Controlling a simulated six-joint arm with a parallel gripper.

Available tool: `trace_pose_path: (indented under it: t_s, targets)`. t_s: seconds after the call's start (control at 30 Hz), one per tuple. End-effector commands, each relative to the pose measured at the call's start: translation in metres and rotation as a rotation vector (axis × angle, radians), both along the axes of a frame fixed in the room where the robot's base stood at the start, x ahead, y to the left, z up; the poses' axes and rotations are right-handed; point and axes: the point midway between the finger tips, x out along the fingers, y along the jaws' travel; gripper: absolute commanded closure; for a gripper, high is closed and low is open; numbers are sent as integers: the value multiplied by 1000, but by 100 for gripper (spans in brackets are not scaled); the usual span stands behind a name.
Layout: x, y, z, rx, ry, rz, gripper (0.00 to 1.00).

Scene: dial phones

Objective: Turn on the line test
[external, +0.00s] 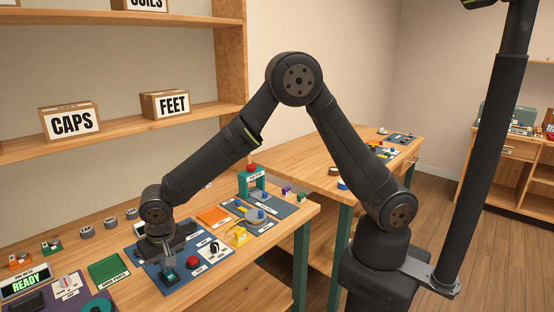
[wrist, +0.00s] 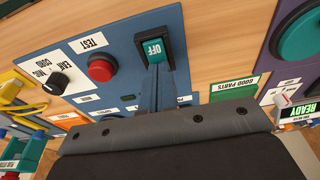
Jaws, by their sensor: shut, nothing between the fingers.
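A teal rocker switch (wrist: 155,48) in a black frame sits on the blue test panel (wrist: 110,22), with "OFF" readable on its face. It also shows in the external view (external: 170,277), just below my gripper. My gripper (wrist: 157,84) is shut and empty, with its narrow fingertips at the near edge of the switch; I cannot tell whether they touch it. A red button (wrist: 101,68) and a black knob (wrist: 57,83) marked "EAR" and "MIC" sit on the same panel. A "TEST" label (wrist: 89,43) is near the button. Some panel labels are partly hidden by my gripper.
A green "GOOD PARTS" tray (external: 109,270) and a lit "READY" display (external: 27,300) are left of the panel. An orange tray (external: 213,215) and a teal press-like stand (external: 252,181) are beyond it. Shelves with boxes hang behind.

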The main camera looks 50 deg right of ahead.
Motion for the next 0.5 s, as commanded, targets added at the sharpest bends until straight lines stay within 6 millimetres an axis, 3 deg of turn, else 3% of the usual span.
trace_pose_path:
  t_s: [0.5]
  targets:
    - [-2, -1, -7, -7, 61, 0, 100]
